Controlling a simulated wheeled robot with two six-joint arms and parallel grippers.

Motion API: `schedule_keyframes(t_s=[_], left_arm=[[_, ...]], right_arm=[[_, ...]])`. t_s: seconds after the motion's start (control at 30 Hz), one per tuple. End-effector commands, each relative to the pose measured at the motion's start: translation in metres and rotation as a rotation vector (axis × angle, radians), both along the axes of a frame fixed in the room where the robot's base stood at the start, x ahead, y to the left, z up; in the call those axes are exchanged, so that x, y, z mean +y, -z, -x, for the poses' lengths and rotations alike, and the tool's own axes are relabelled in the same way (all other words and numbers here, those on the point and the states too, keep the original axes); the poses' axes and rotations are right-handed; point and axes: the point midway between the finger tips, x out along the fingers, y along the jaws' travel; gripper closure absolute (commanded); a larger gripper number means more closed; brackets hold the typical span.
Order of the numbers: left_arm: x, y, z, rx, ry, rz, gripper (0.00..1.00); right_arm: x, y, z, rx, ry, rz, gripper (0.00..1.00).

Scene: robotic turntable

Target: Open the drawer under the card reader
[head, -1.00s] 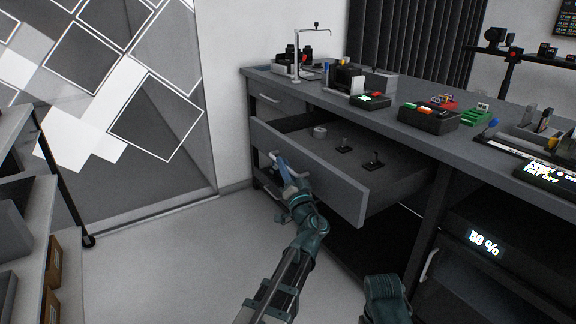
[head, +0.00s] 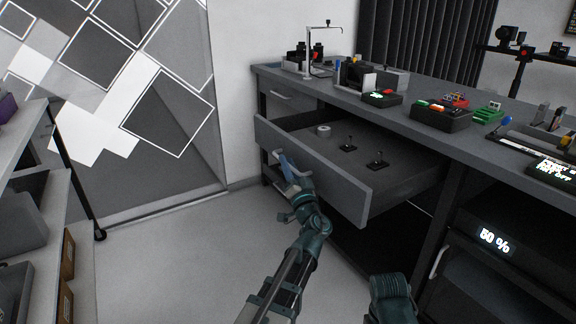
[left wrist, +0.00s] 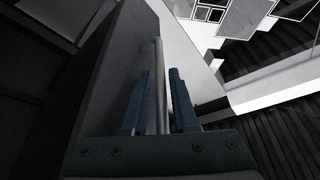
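The grey drawer (head: 315,165) under the left part of the counter stands pulled well out, its inside showing. Its bar handle (head: 276,154) is on the front panel. My left gripper (head: 287,165) is at this handle. In the left wrist view the handle bar (left wrist: 158,85) runs between the two fingers of my left gripper (left wrist: 160,100), with narrow gaps on both sides, so the gripper looks open around it. A small black device with a lit green screen (head: 381,98), likely the card reader, sits on the counter above the drawer.
The drawer holds a pale ring (head: 323,131) and two small black upright pieces (head: 377,161). The counter (head: 440,135) carries several devices and trays. Shelves (head: 45,225) stand at the left. The floor (head: 185,265) between is clear.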

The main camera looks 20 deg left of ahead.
Motion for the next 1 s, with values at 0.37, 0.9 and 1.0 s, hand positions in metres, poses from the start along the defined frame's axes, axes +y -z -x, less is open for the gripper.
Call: schedule_keyframes(t_s=[0.37, 0.9, 1.0], left_arm=[[-0.035, 0.023, 0.047, 0.0, 0.004, 0.0, 0.73], [-0.081, 0.044, 0.101, 0.0, 0.001, 0.001, 0.73], [-0.083, 0.044, 0.102, 0.0, 0.001, 0.001, 0.73]], right_arm=[[0.0, 0.023, 0.0, -0.001, 0.005, 0.0, 0.5], [0.0, 0.044, 0.0, -0.001, 0.011, 0.0, 0.5], [0.0, 0.044, 0.0, -0.001, 0.011, 0.0, 0.5]])
